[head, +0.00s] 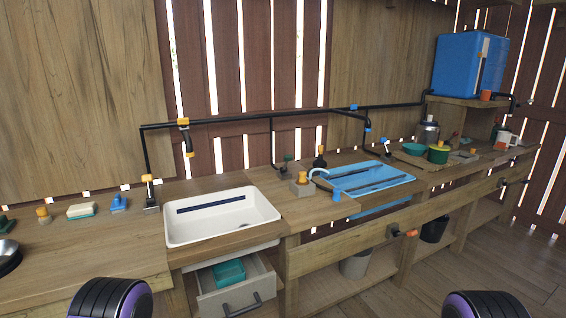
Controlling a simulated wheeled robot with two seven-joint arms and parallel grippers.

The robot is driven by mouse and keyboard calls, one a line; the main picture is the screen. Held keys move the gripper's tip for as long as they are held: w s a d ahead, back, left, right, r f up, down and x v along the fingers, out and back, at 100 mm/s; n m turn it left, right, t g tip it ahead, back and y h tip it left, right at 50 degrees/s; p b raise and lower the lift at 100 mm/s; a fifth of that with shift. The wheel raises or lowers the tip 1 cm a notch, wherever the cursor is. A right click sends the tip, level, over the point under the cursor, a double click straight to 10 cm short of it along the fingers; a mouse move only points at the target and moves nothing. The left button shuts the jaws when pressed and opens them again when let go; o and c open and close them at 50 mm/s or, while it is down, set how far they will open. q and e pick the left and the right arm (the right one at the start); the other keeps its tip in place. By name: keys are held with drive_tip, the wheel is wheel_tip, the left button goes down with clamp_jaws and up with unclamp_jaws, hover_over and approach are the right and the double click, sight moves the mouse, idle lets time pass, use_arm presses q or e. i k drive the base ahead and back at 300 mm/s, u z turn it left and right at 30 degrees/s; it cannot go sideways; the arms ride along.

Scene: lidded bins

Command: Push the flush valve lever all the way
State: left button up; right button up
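Several valve-like fittings are in the head view, and I cannot tell which is the flush valve. An orange-and-black fitting (186,137) hangs from the black pipe above the white sink. A fitting with an orange top (150,192) stands on the counter left of the sink. A white-and-blue lever-like piece (385,146) leans behind the blue sink. How far any lever is turned is too small to tell. Neither gripper is in view.
A white sink (223,234) and a blue sink (365,190) are set in the wooden counter. An open drawer (238,294) holding a teal box juts out below the white sink. Black pipe (235,121) runs along the wall. A blue tank (466,66) stands at the right.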

sight(287, 158)
drive_tip(key=z, duration=0.7)
drive_tip(key=i, duration=0.65)
